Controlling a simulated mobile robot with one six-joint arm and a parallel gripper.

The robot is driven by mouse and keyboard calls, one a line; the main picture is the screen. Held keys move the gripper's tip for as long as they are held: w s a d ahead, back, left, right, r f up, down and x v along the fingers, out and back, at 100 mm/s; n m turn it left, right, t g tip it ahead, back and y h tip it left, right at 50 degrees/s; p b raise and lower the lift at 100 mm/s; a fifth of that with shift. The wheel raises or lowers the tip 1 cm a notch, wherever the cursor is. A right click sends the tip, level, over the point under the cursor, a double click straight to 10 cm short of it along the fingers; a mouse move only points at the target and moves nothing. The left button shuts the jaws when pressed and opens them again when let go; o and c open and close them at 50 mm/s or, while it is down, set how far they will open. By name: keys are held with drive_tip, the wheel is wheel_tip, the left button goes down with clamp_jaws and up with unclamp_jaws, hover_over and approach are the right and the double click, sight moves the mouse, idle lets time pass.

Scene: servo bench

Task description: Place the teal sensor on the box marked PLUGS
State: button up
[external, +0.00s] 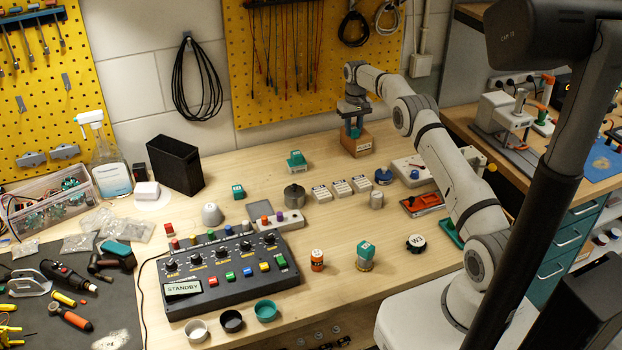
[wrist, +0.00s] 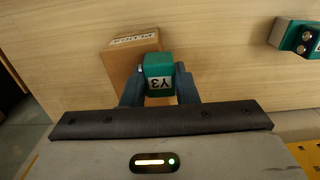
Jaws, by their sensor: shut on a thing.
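My gripper (external: 355,127) is at the back of the bench, over a small brown cardboard box (external: 357,145). It is shut on a teal sensor (wrist: 158,66), whose white label reads Y3 in the wrist view, where my gripper (wrist: 160,90) has a finger on each side of it.
Another teal part (external: 297,160) stands left of the box and shows at the right of the wrist view (wrist: 296,36). More teal parts (external: 238,190) (external: 365,252) stand on the bench. A white unit with a blue knob (external: 412,170) lies right of the box. Bare wood surrounds the box's left side.

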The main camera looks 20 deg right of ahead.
drive_tip(key=shift+f, duration=0.25)
drive_tip(key=o, duration=0.9)
drive_tip(key=shift+o, duration=0.2)
drive_tip(key=shift+r, duration=0.15)
